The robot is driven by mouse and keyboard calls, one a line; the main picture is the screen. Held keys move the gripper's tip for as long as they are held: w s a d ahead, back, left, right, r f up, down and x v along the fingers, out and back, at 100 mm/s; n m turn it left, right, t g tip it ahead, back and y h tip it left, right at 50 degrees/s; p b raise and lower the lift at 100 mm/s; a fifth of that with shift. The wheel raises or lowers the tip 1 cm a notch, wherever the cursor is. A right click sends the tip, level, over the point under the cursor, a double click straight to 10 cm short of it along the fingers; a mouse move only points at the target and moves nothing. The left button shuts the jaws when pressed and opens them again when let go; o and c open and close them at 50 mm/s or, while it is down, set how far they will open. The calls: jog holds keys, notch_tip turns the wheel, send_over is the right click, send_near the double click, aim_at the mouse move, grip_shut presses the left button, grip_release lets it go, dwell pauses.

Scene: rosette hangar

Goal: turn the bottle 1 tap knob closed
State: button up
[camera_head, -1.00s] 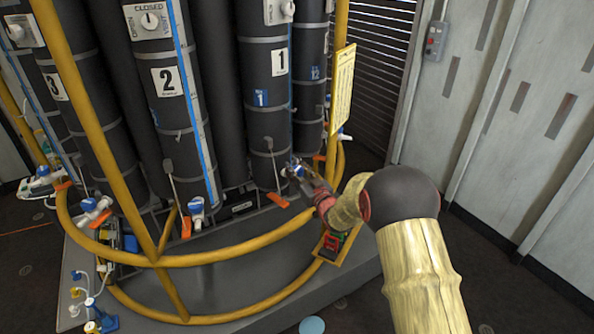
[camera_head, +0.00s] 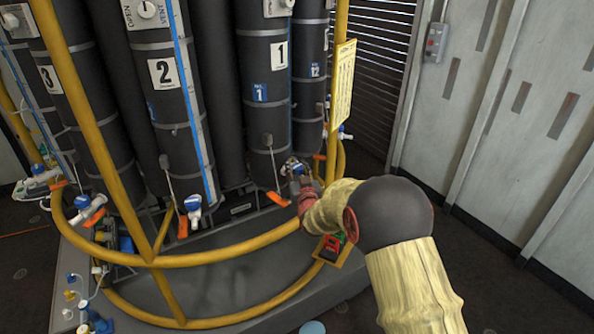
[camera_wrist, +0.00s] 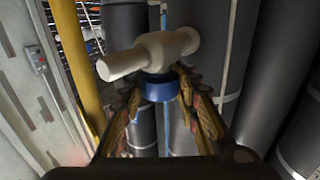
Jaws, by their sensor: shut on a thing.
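Bottle 1 (camera_head: 265,128) is a tall dark cylinder with a white "1" label, standing in the rack in the head view. Its tap sits low at its front right, mostly hidden behind my gripper (camera_head: 298,180). In the wrist view, the tap's pale, pipe-like body (camera_wrist: 150,54) lies across the upper middle. Its blue knob (camera_wrist: 160,88) is below that, between the fingers of my gripper (camera_wrist: 160,95). The fingers are shut on the knob, one on each side. The knob's marking does not show.
A yellow rail (camera_head: 225,255) curves around the front of the rack, close under my arm. A yellow sign (camera_head: 341,83) hangs on an upright to the right. Bottle 2 (camera_head: 165,120) and its blue-topped tap (camera_head: 193,207) stand to the left. Floor is free right of the rack.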

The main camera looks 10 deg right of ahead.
jog(key=shift+r, duration=0.1)
jog(key=o, duration=1.2)
jog(key=shift+s, duration=0.1)
jog(key=s, duration=1.1)
jog(key=shift+s+a, duration=0.2)
jog(key=shift+s, duration=0.2)
jog(key=shift+f, duration=0.2)
